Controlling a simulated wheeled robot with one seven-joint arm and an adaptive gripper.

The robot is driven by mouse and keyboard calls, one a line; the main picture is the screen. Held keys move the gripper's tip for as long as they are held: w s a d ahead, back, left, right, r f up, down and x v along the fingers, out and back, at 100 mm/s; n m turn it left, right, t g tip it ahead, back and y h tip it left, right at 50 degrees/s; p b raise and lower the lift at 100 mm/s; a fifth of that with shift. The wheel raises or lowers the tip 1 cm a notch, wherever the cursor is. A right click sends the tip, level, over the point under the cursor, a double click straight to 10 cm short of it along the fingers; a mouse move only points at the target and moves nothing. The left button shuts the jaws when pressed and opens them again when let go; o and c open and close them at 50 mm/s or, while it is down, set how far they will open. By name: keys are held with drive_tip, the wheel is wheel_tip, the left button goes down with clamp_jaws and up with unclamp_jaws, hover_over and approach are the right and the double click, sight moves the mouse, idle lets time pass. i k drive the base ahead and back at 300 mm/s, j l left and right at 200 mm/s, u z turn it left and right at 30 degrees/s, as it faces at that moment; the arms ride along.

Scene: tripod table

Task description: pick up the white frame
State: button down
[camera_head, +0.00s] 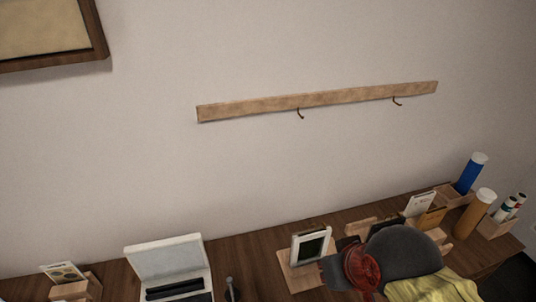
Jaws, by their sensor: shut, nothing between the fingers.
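The white frame (296,250) stands on the table in the lower middle of the view, leaning back slightly. It has a white border around a dark panel (313,246). It rests on or at a light wooden base (290,275); the exact contact is unclear. A rounded grey, red and yellow shape covers the area just right of the frame's lower corner. I cannot make out my gripper or its fingers anywhere in this view.
A white case (168,258) lies open at left, near a card in a holder (62,273). Cards, wooden holders and tubes (470,173) crowd the right. A hook rail (320,99) hangs above.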

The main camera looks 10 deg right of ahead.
sight(308, 246)
drive_tip(key=z, duration=0.85)
drive_tip(key=k+j+z, duration=0.15)
drive_tip(key=j+z, duration=0.2)
drive_tip(key=k+j+z, duration=0.15)
drive_tip(key=j+z, duration=0.25)
drive_tip(key=k+j+z, duration=0.2)
drive_tip(key=z, duration=0.15)
